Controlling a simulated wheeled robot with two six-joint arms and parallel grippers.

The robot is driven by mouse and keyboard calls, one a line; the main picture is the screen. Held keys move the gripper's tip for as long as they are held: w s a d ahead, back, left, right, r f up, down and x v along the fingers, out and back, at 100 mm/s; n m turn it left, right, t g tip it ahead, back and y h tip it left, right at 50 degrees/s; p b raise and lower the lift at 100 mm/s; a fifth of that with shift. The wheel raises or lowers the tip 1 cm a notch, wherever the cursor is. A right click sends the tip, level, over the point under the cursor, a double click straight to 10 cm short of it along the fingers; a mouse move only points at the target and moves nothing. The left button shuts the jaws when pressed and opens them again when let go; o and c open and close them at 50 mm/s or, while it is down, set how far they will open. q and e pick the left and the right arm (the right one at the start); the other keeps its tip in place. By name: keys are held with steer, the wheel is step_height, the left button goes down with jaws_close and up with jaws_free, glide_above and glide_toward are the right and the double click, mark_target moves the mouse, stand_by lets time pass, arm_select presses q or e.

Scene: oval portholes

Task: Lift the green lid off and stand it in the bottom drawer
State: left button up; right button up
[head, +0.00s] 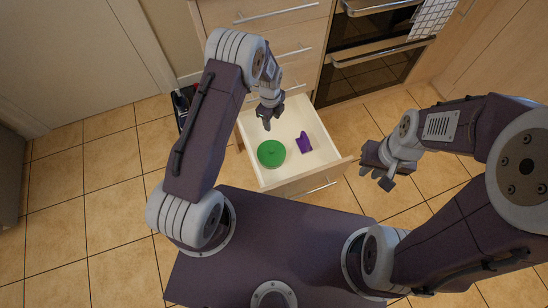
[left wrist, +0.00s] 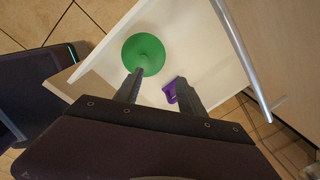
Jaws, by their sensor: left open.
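The round green lid (head: 271,153) with a small central knob is inside the open drawer (head: 322,174), near its left front. It also shows in the left wrist view (left wrist: 146,48), beyond the left fingertip. Whether a pot sits under it I cannot tell. My left gripper (head: 269,122) is open and empty, above the drawer and behind the lid in the head view, apart from it. Its two fingers (left wrist: 159,82) stand spread in the left wrist view. My right gripper (head: 377,181) is outside the drawer to the right, empty, its fingers looking spread.
A purple object (head: 304,142) lies in the drawer right of the lid, partly behind a finger in the left wrist view (left wrist: 170,92). Closed drawers (head: 290,40) rise behind. An oven (head: 370,60) stands to the right.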

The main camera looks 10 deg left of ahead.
arm_select(q)
steer(key=b, duration=0.3)
glide_above(271, 149)
steer(key=shift+g, duration=0.4)
step_height(271, 149, down, 8)
steer(key=shift+f, duration=0.15)
steer(key=shift+p, duration=0.35)
arm_select(e)
steer(key=f, duration=0.4)
steer(key=shift+s+a+f, duration=0.2)
steer(key=shift+s+f, duration=0.05)
steer(key=shift+f, duration=0.05)
arm_select(q)
step_height(271, 149, down, 4)
steer(key=shift+r+b, duration=0.1)
steer(key=shift+b, duration=1.15)
step_height(271, 149, down, 5)
steer(key=b, duration=0.4)
jaws_close()
arm_select(e)
step_height(271, 149, down, 6)
